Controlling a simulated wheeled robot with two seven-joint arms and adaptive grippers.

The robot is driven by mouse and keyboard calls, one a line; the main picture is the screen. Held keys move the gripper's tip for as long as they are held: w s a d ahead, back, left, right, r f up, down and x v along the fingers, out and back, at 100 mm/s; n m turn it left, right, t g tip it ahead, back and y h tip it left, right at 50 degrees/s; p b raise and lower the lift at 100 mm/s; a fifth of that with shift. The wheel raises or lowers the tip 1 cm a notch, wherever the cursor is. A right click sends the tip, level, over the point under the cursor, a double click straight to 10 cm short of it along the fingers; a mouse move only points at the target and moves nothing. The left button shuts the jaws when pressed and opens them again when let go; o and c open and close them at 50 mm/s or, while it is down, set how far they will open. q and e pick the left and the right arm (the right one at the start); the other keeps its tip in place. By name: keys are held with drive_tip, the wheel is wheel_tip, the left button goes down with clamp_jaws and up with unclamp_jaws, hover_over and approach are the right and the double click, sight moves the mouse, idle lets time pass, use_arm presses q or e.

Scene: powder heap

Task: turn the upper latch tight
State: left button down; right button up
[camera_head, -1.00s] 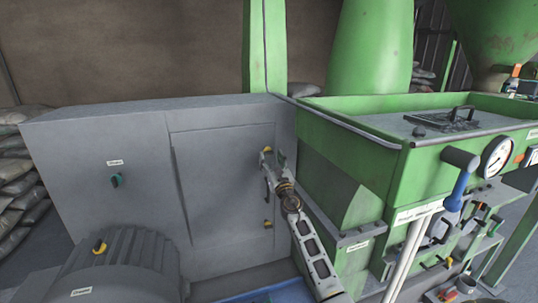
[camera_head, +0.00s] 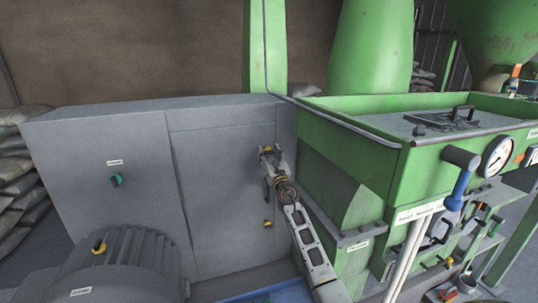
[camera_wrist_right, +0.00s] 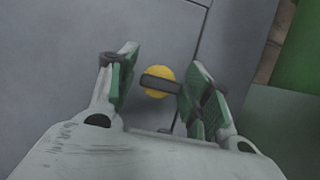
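The upper latch (camera_head: 267,149) is a yellow disc with a dark handle on the grey cabinet door (camera_head: 215,200). It shows close up in the right wrist view (camera_wrist_right: 157,90), its handle pointing right. My right gripper (camera_head: 272,155) is at the latch and partly covers it in the head view. In the wrist view its green-padded fingers (camera_wrist_right: 160,80) are spread on either side of the latch. The handle's end is close to the right finger; I cannot tell whether they touch. My left gripper is not in view.
A lower yellow latch (camera_head: 268,224) sits below on the same door. The green machine (camera_head: 345,190) stands close to the right of my right arm. A grey motor (camera_head: 120,265) is at the front left, and a dark green knob (camera_head: 116,180) is on the cabinet front.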

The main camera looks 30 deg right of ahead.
drive_tip(key=c, duration=0.7)
